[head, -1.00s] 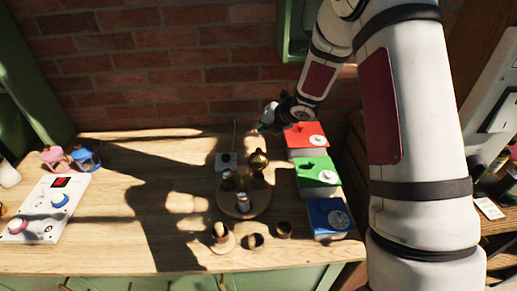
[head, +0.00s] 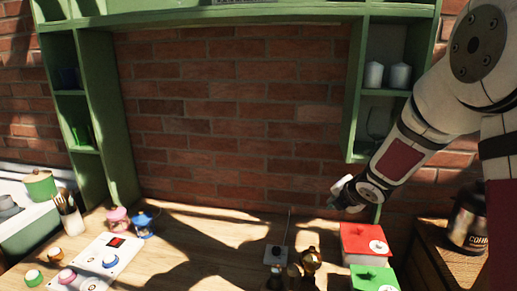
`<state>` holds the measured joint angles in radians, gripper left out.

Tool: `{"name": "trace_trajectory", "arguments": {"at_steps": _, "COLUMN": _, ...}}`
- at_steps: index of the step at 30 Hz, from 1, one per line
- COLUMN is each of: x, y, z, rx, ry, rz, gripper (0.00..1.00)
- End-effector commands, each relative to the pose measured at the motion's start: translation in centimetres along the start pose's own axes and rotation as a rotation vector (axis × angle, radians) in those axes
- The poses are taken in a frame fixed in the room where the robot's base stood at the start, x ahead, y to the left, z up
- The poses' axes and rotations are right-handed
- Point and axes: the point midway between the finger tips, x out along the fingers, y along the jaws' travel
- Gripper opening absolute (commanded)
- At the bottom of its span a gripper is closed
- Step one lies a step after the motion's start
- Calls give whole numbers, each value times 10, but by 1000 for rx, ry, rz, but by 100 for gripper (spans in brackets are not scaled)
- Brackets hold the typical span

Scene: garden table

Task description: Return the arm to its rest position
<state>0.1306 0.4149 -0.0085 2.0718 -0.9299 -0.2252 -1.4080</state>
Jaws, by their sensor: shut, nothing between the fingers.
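My arm reaches in from the right side of the head view. My gripper (head: 341,199) hangs in the air in front of the brick wall, above the back right part of the table and over the red box. It is small and dark in this view. Its fingers are shut and hold nothing. It touches nothing that I can see.
Green shelving (head: 90,110) frames the brick wall. A dark canister (head: 467,222) stands at right.

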Motion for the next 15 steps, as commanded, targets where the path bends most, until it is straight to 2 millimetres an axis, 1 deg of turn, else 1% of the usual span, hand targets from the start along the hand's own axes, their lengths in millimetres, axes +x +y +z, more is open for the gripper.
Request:
{"name": "trace_trajectory", "arguments": {"at_steps": 1, "x": -22, "y": 6, "z": 8, "rx": 85, "ry": -37, "rz": -12, "gripper": 0}}
{"name": "trace_trajectory", "arguments": {"at_steps": 4, "x": -60, "y": 9, "z": 18, "rx": 273, "ry": -99, "rz": -45, "gripper": 0}}
{"name": "trace_trajectory", "arguments": {"at_steps": 8, "x": -109, "y": 8, "z": 23, "rx": 524, "ry": -170, "rz": -75, "gripper": 0}}
{"name": "trace_trajectory", "arguments": {"at_steps": 9, "x": -125, "y": 7, "z": 23, "rx": 602, "ry": -189, "rz": -83, "gripper": 0}}
{"name": "trace_trajectory", "arguments": {"at_steps": 11, "x": -147, "y": 4, "z": 20, "rx": 721, "ry": -215, "rz": -91, "gripper": 0}}
{"name": "trace_trajectory", "arguments": {"at_steps": 12, "x": -162, "y": 2, "z": 18, "rx": 800, "ry": -230, "rz": -98, "gripper": 0}}
{"name": "trace_trajectory", "arguments": {"at_steps": 14, "x": -184, "y": -2, "z": 12, "rx": 919, "ry": -251, "rz": -105, "gripper": 0}}
{"name": "trace_trajectory", "arguments": {"at_steps": 15, "x": -198, "y": -6, "z": 8, "rx": 999, "ry": -262, "rz": -111, "gripper": 0}}
